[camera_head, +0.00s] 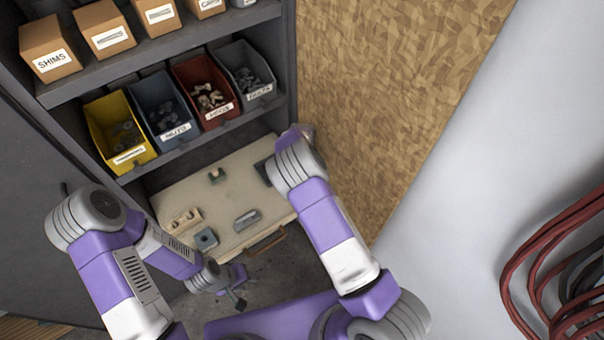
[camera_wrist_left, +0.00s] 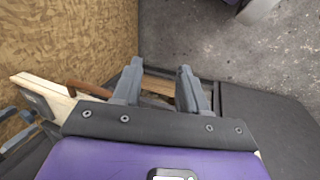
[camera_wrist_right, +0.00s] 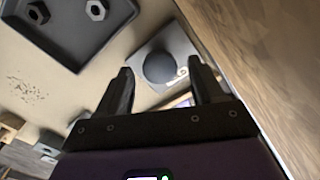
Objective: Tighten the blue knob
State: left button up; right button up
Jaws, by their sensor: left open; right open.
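A dark round knob (camera_wrist_right: 159,67) stands on a square grey plate (camera_wrist_right: 178,45) in the right wrist view. It looks near black, and I see no clearly blue knob. My right gripper (camera_wrist_right: 161,72) is open, and the knob shows between its fingertips in the picture. I cannot tell how far off it is, and nothing is held. In the head view my right arm hides this gripper and the knob. My left gripper (camera_head: 236,292) is open and empty, low in front of the shelf. Its two spread fingers show in the left wrist view (camera_wrist_left: 159,84).
A pale board (camera_head: 165,199) on the lower shelf carries a wooden block (camera_head: 183,221) and small grey fixtures (camera_head: 247,220). A dark tray (camera_wrist_right: 68,38) holds hex nuts. Bins (camera_head: 205,92) stand above. A plywood wall (camera_head: 372,80) rises close on the right, with red cables (camera_head: 540,270) beyond.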

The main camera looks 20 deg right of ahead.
notch_tip(320, 180, up, 8)
jog(key=shift+f+p, duration=0.25)
jog(key=shift+p, duration=0.15)
dwell(0.4)
